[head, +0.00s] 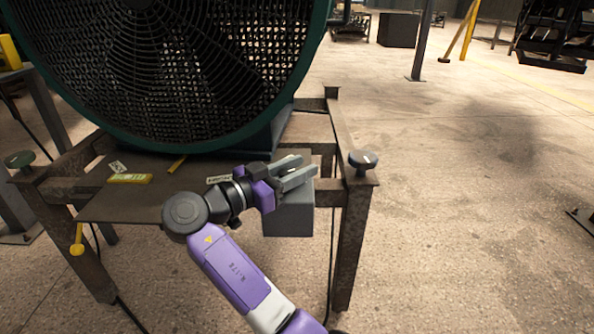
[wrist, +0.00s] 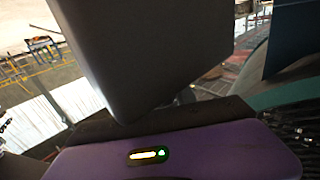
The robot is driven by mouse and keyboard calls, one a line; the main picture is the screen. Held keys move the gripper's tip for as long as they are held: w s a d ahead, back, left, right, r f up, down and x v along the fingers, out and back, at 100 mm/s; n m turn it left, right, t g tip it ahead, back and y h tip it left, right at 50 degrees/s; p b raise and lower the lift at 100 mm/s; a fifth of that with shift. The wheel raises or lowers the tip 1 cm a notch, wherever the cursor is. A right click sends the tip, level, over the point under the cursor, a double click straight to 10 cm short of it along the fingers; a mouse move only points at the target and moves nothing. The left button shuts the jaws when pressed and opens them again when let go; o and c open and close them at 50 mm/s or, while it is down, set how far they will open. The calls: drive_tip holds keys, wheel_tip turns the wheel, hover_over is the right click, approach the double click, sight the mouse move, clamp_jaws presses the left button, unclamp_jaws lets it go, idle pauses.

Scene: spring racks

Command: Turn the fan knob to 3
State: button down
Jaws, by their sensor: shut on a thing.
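The large fan (head: 150,80) with a dark green rim and black grille stands on a rusty metal frame table. A grey box (head: 288,215) hangs at the frame's front right. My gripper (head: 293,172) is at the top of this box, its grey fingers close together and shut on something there. The fan knob itself is hidden behind the fingers, and no number or pointer is readable. In the wrist view, a large dark grey block fills the upper middle, above my purple gripper body (wrist: 180,160).
A round-topped post cap (head: 363,160) stands on the frame's corner, just right of my fingers. A yellow knobbed lever (head: 77,242) hangs at the left. The floor (head: 460,200) to the right is clear.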

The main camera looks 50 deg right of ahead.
sight(280, 176)
drive_tip(key=shift+s+d+m+g, duration=0.1)
drive_tip(key=shift+m+g, duration=0.2)
drive_tip(key=shift+g, duration=0.2)
drive_tip(key=c, duration=1)
unclamp_jaws()
drive_tip(key=shift+w+a, duration=0.2)
drive_tip(key=shift+a, duration=0.35)
drive_tip(key=p+v, duration=0.2)
drive_tip(key=v, duration=0.4)
drive_tip(key=shift+a, duration=0.35)
